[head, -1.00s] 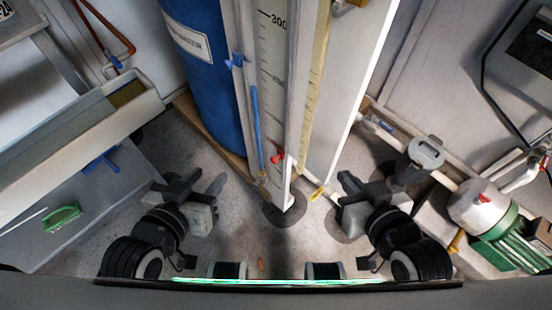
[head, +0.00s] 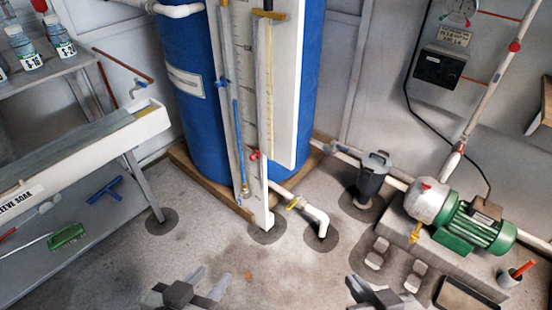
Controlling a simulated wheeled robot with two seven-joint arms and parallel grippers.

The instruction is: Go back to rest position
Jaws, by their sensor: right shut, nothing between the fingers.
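My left gripper (head: 196,286) is dark grey and shows at the bottom edge of the head view, left of the middle. It is over the concrete floor and touches nothing that I can see. My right gripper (head: 366,288) is at the bottom edge, right of the middle. It is shut and empty, also over the floor. Most of both arms is cut off by the lower edge.
A blue tank (head: 200,110) with a gauge panel stands at the back middle on a wooden base. A long trough (head: 75,160) and shelves are at left. A green pump (head: 468,228), a grey pot (head: 372,180) and pipes are at right. The middle floor (head: 290,270) is free.

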